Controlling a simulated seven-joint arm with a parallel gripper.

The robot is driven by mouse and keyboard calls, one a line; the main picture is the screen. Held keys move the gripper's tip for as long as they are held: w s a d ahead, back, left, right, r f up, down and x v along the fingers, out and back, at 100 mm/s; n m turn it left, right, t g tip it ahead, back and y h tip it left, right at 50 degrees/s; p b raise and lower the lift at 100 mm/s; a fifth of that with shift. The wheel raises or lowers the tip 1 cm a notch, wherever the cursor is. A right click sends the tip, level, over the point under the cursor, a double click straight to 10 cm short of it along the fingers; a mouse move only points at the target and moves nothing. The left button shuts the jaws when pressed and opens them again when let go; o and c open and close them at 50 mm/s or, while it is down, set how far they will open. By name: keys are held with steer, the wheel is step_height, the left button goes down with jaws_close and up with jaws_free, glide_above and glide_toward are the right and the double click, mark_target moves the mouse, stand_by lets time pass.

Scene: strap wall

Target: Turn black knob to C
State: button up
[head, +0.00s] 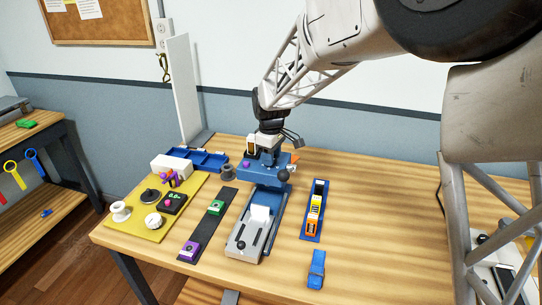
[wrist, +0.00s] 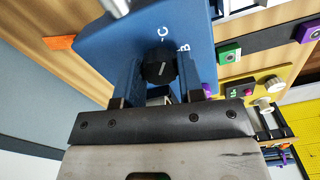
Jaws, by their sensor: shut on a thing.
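The black knob (wrist: 159,68) sits on a blue housing (wrist: 112,42) in the wrist view. The white letters C and B stand beside it on the blue face, with a short white tick next to C. A pale line shows on the knob's face, but I cannot tell which letter it points to. My gripper (wrist: 158,85) has its two fingers on either side of the knob and is shut on it. In the head view my gripper (head: 265,146) is over the blue housing (head: 256,181), and the gripped knob cannot be made out.
A grey slider base (head: 243,238) extends in front of the housing. A yellow board (head: 147,233) with knobs and a small display lies left. A dark strip (head: 200,236) with green and purple blocks lies between. A blue tray (head: 308,233) is right; the table's right side is mostly clear.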

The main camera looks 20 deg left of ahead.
steer(key=o, duration=0.9)
steer(key=shift+r, duration=0.15)
steer(key=shift+r, duration=3.8)
